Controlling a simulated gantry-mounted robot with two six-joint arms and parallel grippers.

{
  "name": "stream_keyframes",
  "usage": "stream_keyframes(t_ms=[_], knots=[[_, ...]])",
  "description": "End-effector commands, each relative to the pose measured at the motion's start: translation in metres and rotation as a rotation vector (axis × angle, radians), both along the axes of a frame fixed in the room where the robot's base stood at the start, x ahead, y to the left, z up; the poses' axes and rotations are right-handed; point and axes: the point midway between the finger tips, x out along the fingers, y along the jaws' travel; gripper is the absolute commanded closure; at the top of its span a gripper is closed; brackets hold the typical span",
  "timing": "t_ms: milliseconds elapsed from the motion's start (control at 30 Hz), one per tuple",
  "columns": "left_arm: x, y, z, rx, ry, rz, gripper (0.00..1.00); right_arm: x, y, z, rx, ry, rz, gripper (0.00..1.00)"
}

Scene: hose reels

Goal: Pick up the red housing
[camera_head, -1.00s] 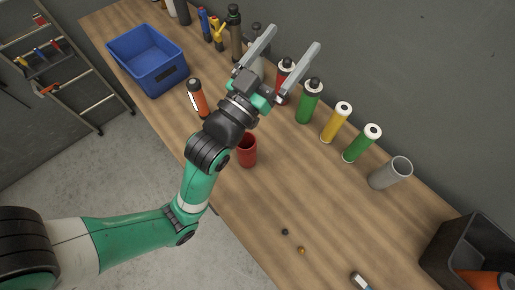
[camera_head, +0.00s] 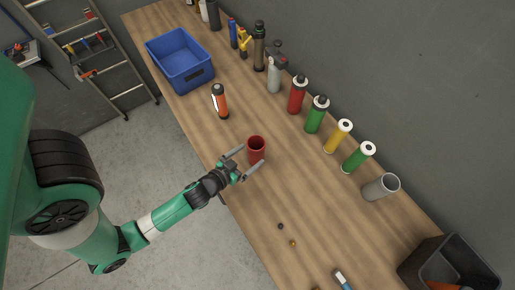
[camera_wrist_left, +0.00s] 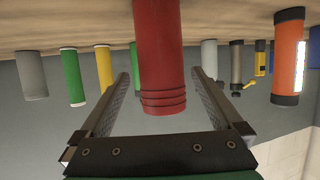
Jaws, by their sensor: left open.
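The red housing (camera_head: 256,152) is a short, open-topped red cylinder standing near the front edge of the wooden bench. My left gripper (camera_head: 245,162) is open, with its two fingers pointing toward the housing from the front side. In the left wrist view the red housing (camera_wrist_left: 158,60) appears between the two open fingers (camera_wrist_left: 160,98), with a gap on each side. It rests on the bench, and the fingers do not grip it. My right gripper is not seen.
An orange torch (camera_head: 220,101) stands to the left of the housing, near a blue bin (camera_head: 180,60). Red, green and yellow cylinders and a grey tube (camera_head: 381,187) line the wall side. Two small parts lie to the right. A black bin (camera_head: 447,262) sits at the far right.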

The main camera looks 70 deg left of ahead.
Motion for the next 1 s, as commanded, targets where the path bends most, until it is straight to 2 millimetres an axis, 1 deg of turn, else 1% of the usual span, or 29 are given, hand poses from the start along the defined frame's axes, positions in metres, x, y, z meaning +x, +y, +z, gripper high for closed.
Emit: stream_keyframes(t_ms=[33,100,300,367,500,633,867,933,1000], knots=[[0.008,0.005,-0.001,0.000,-0.001,0.002,0.00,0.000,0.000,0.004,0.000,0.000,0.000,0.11],[0.014,0.008,-0.005,0.000,-0.001,0.001,0.00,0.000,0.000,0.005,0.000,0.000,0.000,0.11],[0.019,0.011,-0.009,0.001,0.000,0.000,0.00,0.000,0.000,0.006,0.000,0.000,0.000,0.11],[0.024,0.014,-0.010,0.001,0.000,0.000,0.00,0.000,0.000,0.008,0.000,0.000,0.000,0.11],[0.042,0.027,-0.018,0.001,-0.001,0.001,0.00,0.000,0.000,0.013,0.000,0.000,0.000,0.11],[0.056,0.034,-0.027,0.001,0.000,0.000,0.00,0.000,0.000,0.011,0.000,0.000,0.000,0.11],[0.058,0.035,-0.029,0.000,0.000,-0.001,0.00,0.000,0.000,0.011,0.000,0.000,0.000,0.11],[0.058,0.035,-0.029,0.000,0.000,-0.001,0.09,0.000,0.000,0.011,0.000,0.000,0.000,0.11],[0.058,0.035,-0.029,0.000,0.000,-0.001,0.22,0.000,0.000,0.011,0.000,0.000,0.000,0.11]])
